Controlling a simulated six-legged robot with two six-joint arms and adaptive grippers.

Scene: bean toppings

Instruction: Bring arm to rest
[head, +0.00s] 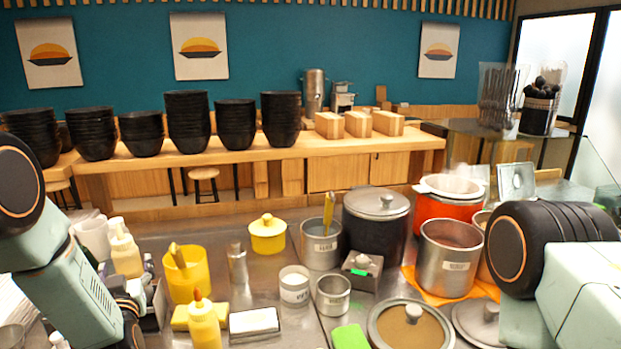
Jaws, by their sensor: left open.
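My left arm (78,300) comes in at the left edge, with its round dark joint at the top and its pale green link running down. My left gripper (132,312) shows only in part as dark pieces beside this link, at the left end of the metal counter. It is open, and I see nothing held in it. My right arm (545,245) is folded at the right edge, with its dark ribbed joint beside the metal pots. My right gripper is out of view.
A yellow container (186,274), a yellow squeeze bottle (204,325) and a cream bottle (126,256) stand near my left arm. A steel pot (450,262) and a glass-lidded pan (409,327) are near my right arm. Stacked black bowls (188,120) line the wooden counter behind.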

